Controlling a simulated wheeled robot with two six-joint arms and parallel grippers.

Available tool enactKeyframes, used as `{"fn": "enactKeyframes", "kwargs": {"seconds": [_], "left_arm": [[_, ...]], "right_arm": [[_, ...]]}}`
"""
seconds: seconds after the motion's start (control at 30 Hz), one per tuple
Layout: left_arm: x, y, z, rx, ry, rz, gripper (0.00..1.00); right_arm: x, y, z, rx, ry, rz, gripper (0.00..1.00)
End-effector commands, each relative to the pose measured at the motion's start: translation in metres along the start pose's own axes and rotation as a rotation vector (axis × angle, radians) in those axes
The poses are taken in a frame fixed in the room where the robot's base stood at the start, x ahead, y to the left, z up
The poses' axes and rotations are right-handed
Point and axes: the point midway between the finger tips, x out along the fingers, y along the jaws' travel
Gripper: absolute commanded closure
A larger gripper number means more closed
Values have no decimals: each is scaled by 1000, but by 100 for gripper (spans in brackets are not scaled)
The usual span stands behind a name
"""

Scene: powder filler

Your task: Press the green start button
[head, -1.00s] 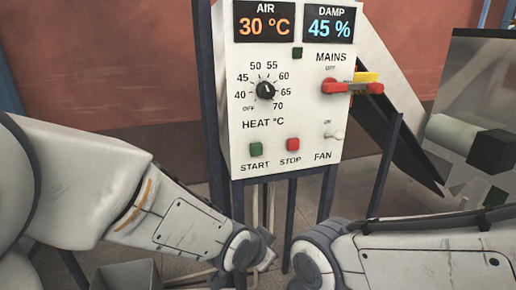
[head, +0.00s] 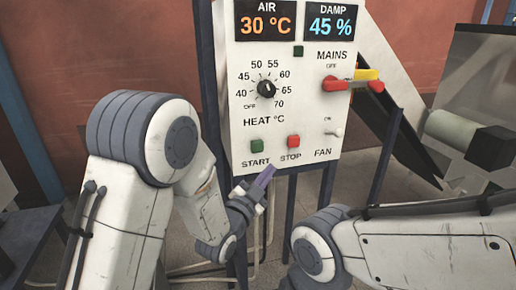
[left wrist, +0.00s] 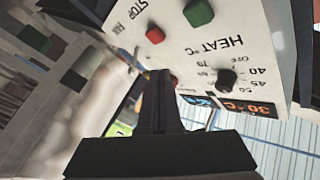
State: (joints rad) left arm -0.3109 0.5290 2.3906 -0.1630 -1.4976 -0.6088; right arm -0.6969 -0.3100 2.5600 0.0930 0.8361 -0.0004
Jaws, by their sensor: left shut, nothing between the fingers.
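The green start button (head: 256,146) sits at the lower left of the white control panel (head: 285,120), above the word START. It also shows near the top of the left wrist view (left wrist: 198,13). My left gripper (head: 266,175) is shut and empty, with its fingertips just below the panel's lower edge, under the start and stop buttons and apart from the green one. In the left wrist view its closed fingers (left wrist: 160,82) point toward the panel. My right arm shows at the lower right, but its gripper is not in view.
The red stop button (head: 293,142) is just right of the green one. The fan switch (head: 334,132), heat dial (head: 266,88) and red mains handle (head: 352,86) are on the same panel. Dark posts (head: 327,195) stand below it.

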Motion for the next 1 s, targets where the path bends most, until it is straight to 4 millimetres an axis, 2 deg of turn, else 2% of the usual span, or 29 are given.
{"fn": "enactKeyframes", "kwargs": {"seconds": [0.27,0.6,0.8,1.0], "left_arm": [[9,-7,5,-1,-1,-1,100],[42,-32,29,0,-2,-2,100],[55,-40,42,-1,0,-1,100],[61,-44,45,-1,-1,1,100]], "right_arm": [[-6,0,0,0,0,0,26],[-22,-2,-1,0,0,0,26],[-14,-1,-1,0,0,0,26],[-13,-1,-1,0,0,0,26]]}}
